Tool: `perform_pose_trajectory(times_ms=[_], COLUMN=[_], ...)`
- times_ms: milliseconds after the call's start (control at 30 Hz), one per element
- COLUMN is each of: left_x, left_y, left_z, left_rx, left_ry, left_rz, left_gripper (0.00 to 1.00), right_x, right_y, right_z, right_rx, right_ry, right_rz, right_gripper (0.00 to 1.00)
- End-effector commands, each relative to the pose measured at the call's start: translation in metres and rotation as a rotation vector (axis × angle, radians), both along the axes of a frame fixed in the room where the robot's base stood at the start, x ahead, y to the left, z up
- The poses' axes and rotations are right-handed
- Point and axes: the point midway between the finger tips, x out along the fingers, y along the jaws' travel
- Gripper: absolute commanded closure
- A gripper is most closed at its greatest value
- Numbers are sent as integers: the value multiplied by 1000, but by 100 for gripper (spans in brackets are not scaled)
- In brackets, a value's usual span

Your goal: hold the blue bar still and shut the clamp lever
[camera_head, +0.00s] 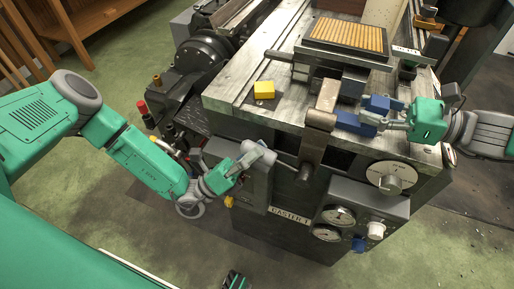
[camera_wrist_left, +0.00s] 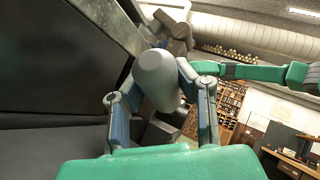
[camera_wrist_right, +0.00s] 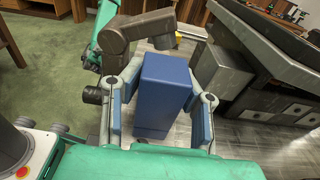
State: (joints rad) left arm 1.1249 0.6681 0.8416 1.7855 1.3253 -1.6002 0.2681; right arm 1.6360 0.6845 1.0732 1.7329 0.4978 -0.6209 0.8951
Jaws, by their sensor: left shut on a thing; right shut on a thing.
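The blue bar (camera_head: 354,123) lies on the machine's table top, to the right of a grey-brown cylindrical clamp part (camera_head: 322,110). My right gripper (camera_head: 378,116) is shut on it from the right; in the right wrist view the bar (camera_wrist_right: 165,92) stands between both finger pads. The clamp lever's pale grey rounded knob (camera_head: 258,155) is at the machine's front, left of a dark upright post (camera_head: 311,158). My left gripper (camera_head: 243,165) is shut on the knob. In the left wrist view the knob (camera_wrist_left: 158,80) sits between the two fingers and hides most of the lever behind it.
A yellow block (camera_head: 264,90) lies on the metal table top (camera_head: 245,75), which is bare around it. A framed tan block of type (camera_head: 347,35) is at the back. Dials (camera_head: 338,216) and knobs are on the front panel. A black motor (camera_head: 200,55) is at left.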

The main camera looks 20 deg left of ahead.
Motion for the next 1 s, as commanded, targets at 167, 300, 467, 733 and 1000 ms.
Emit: perform_pose_trajectory(times_ms=[167, 300, 467, 733, 1000], left_x=[1, 1, 0, -3, -36], left_y=[1, 1, 1, 6, 47], left_z=[-3, -3, -2, -7, -11], left_rx=[10, 10, 7, 7, 8], left_ry=[4, 5, 2, 4, 6], left_rz=[6, 5, 3, 4, 6], left_gripper=[100, 53, 53, 53, 53], right_x=[0, 0, -1, -1, -1], right_y=[0, 0, 0, 0, 0], right_z=[0, 0, 0, 0, 0], right_rx=[1, 1, 0, 0, -1], right_ry=[-1, -1, -1, -1, -1], right_rz=[0, 0, 0, 0, 0], right_gripper=[100, 100, 100, 100, 100])
